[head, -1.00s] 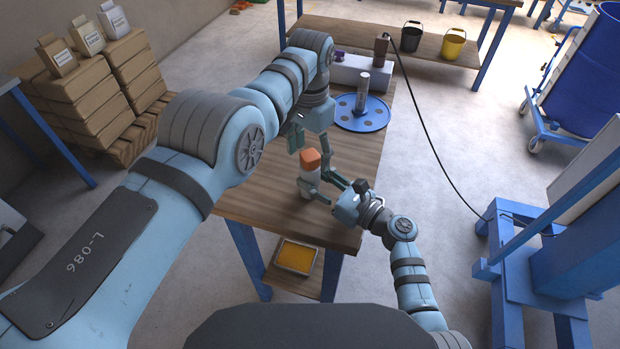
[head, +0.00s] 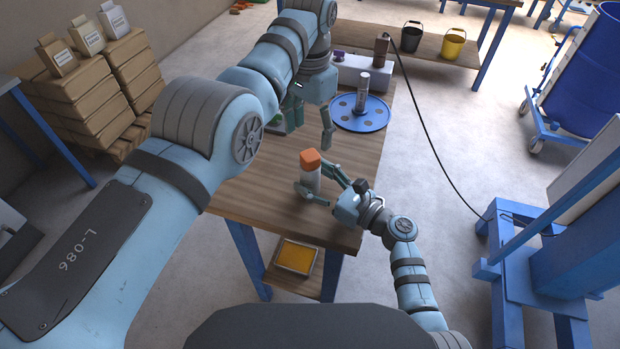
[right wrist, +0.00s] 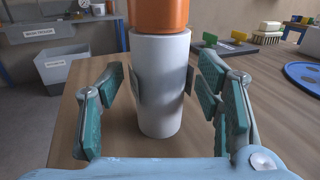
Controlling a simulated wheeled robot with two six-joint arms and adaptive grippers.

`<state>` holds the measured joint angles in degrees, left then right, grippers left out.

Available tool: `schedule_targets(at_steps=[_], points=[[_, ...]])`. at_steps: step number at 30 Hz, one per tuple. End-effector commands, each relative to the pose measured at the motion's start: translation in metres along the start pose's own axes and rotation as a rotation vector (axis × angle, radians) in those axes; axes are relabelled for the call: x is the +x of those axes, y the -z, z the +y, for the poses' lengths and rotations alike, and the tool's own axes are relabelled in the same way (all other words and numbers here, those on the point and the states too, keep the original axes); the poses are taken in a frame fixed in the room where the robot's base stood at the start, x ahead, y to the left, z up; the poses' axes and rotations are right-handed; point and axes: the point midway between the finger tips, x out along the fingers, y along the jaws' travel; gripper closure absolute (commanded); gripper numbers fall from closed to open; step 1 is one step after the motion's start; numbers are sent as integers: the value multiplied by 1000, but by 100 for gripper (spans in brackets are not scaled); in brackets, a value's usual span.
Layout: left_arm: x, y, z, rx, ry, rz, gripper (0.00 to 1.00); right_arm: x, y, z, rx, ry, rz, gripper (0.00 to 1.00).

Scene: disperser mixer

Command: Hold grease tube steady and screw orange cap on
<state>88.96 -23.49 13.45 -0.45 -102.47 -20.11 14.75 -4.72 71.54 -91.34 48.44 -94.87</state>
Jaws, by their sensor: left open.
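The white grease tube (head: 311,183) stands upright near the table's front edge, with the orange cap (head: 310,158) on its top. In the right wrist view the tube (right wrist: 161,85) fills the middle and the orange cap (right wrist: 158,14) is cut off by the upper edge. How tightly the cap sits on the tube cannot be told.
A blue round plate (head: 346,118) with a grey cylinder (head: 362,91) stands at the back right of the wooden table (head: 262,203). A brush (right wrist: 267,33) and small green and yellow items lie farther back in the right wrist view. The tabletop around the tube is clear.

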Motion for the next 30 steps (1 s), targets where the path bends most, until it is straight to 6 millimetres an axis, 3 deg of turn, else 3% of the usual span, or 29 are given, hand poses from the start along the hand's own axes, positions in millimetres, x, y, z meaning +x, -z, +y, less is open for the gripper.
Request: schedule_targets(at_steps=[8, 21, 30], points=[[0, 0, 0, 0, 0, 0, 39, -10, 1, -1, -1, 1, 1, 41], [0, 0, 0, 0, 0, 0, 39, -101, 1, 0, -2, 0, 4, 41], [0, 0, 0, 0, 0, 0, 39, -120, 0, 0, 0, 0, 0, 41]])
